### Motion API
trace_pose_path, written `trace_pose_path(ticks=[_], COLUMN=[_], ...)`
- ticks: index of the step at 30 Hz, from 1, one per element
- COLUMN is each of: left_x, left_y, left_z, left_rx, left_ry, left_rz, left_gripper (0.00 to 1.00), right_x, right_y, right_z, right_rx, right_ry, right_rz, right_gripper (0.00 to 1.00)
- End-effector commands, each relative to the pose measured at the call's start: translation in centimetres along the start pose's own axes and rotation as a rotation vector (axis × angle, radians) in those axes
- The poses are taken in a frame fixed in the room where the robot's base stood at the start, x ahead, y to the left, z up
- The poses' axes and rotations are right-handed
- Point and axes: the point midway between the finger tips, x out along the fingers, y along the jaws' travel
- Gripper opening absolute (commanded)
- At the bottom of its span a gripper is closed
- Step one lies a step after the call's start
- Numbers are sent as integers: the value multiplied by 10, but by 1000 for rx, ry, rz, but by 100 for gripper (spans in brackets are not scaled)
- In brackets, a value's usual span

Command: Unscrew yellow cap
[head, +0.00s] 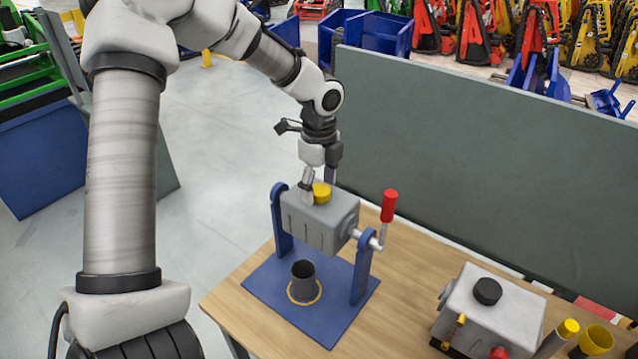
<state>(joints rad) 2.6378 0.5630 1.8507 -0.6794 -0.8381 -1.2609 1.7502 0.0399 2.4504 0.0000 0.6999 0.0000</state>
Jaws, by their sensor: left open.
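The yellow cap (322,193) sits on top of a grey box-shaped tank (318,226). The tank is held between two blue uprights on a blue base plate (264,286), and a crank with a red handle (389,206) is on its right side. My left gripper (318,184) points down over the cap with its fingers apart. One finger is at the cap's left side, and the other is partly hidden behind it. I cannot tell whether the fingers touch the cap. My right gripper is not in view.
A dark cup (303,281) with a yellow ring around its foot stands on the base plate below the tank. A second grey box (489,312) with a black cap is on the wooden table (405,290) at right, beside yellow cylinders. A grey panel (480,150) stands behind the table.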

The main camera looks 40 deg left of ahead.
Motion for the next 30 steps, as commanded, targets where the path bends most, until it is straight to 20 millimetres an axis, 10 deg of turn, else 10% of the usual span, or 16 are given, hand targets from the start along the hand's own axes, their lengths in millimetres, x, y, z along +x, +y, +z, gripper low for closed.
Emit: trace_pose_path(ticks=[4,8,16,30], left_x=[0,0,-1,-1], left_y=[0,0,0,0], left_z=[0,0,0,0], left_rx=[0,0,-80,-856], left_ry=[0,0,0,0], left_rz=[0,0,0,-2], left_gripper=[69,29,28,28], right_x=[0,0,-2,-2], right_y=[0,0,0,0], right_z=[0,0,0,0], right_rx=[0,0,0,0], right_ry=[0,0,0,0], right_rz=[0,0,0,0], right_gripper=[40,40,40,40])
